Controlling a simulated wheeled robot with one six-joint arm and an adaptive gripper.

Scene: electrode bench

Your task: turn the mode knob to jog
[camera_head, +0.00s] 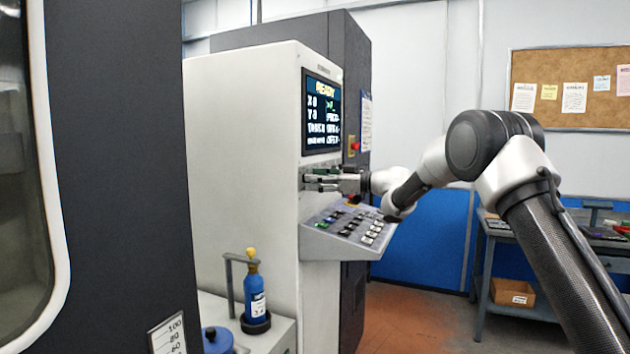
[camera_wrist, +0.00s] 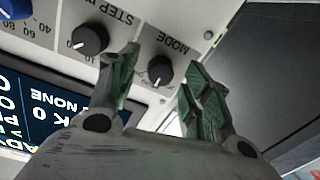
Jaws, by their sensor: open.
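The black mode knob (camera_wrist: 160,70) shows in the wrist view on the light panel, below the upside-down word MODE. A short white mark on it points down in the picture. The position labels around it cannot be read. My gripper (camera_wrist: 162,62) is open, with one green-padded finger on each side of the knob; I cannot tell whether either finger touches it. In the head view my gripper (camera_head: 310,182) is at the machine's panel, just below the screen, and the knob cannot be made out there.
A second black knob (camera_wrist: 90,39), labelled STEP, sits left of the mode knob. A lit screen (camera_head: 322,115) is above my gripper in the head view. A sloped keypad (camera_head: 318,240) juts out close below it. A blue bottle (camera_head: 254,290) stands lower left.

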